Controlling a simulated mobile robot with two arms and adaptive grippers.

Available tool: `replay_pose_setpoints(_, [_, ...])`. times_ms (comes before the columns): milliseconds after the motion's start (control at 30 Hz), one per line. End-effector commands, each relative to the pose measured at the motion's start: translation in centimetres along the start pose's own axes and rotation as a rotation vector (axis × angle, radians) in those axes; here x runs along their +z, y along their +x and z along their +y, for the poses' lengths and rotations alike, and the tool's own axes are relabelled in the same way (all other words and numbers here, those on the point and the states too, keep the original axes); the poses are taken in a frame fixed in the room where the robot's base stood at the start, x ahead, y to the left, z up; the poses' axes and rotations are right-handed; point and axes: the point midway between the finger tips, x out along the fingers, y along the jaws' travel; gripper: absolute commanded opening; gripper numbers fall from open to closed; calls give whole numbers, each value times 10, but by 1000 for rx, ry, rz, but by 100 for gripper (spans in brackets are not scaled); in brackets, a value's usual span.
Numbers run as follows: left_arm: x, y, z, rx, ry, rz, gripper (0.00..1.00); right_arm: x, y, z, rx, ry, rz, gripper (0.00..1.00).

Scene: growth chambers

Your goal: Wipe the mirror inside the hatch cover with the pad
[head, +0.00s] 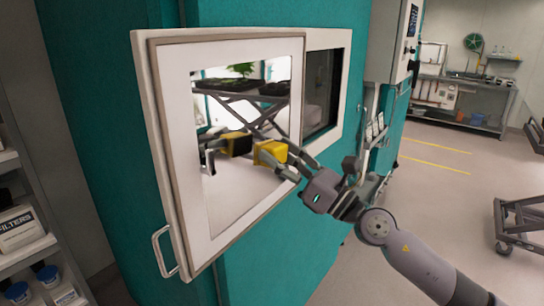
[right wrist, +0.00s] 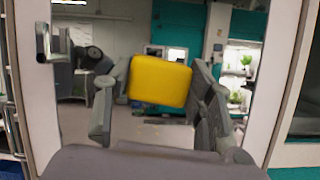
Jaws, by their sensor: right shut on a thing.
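The hatch cover (head: 166,150) stands open on the teal chamber, its white frame facing me. The mirror (head: 235,200) fills the inside of this frame and also fills most of the right wrist view (right wrist: 75,120). My right gripper (head: 284,156) is shut on the yellow pad (head: 269,153), in front of the mirror's right half. In the right wrist view the pad (right wrist: 160,81) sits between the two fingers. A darker reflection of pad and gripper shows left of the pad in the head view; I cannot tell if pad and glass touch. My left gripper is out of view.
A handle (head: 163,250) sticks out at the cover's lower left. The dark hatch opening (head: 322,90) lies right of the cover. A shelf with a filters box (head: 22,228) stands at left. A cart (head: 520,222) stands at right; the floor between is clear.

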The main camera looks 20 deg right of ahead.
Motion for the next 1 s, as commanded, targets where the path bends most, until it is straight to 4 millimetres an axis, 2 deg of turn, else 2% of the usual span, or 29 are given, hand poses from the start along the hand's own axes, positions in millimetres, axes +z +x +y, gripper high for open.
replay_pose_setpoints(600, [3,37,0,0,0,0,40,20,-58,-1,-1,-3,2,27])
replay_pose_setpoints(1000, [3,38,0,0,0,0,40,26,-62,0,1,0,0,27])
